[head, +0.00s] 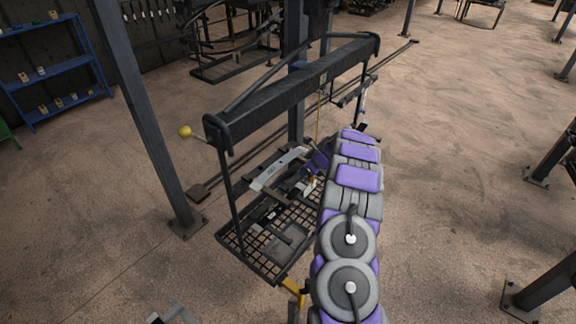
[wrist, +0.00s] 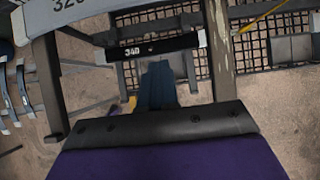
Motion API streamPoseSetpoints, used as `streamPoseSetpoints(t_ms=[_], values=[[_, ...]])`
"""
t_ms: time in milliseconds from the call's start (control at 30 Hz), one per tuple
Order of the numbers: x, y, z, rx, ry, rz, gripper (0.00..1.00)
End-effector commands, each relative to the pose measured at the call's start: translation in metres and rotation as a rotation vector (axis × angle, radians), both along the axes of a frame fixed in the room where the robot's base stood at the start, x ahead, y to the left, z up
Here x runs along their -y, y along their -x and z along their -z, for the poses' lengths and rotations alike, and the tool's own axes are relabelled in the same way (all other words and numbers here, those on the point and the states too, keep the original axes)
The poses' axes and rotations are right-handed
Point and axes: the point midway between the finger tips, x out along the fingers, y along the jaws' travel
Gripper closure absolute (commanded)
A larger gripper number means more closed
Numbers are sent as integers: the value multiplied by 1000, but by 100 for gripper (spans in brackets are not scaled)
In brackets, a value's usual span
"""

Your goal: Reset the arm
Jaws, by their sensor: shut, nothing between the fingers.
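My arm, purple and grey, reaches up the middle of the head view, over the right side of a dark spring rack (head: 224,200). My gripper (wrist: 157,72) shows in the wrist view as dark fingers closed together with nothing held between them. It points at the rack, near a black bar labelled 340 (wrist: 150,49). In the head view the gripper is too small and partly hidden to make out clearly. A pale plate labelled 320 (wrist: 68,10) is at the upper left of the wrist view.
The rack has a grid tray (head: 250,256) and a thick dark beam (head: 300,88) above it. A grey post (head: 150,120) stands left of the rack. A blue shelf (head: 65,68) is at the far left. Open floor (head: 450,150) lies right of my arm.

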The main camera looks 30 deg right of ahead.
Motion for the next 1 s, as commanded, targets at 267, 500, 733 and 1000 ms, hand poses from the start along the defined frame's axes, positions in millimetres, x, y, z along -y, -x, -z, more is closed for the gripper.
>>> streamPoseSetpoints(t_ms=[267, 500, 733, 1000], values=[[-7, -1, -2, 2, 5, -23, 100], [-79, 4, -31, 27, 71, -293, 100], [-164, 36, -61, 60, 172, -657, 100], [-247, 102, -84, 99, 292, -1082, 100]])
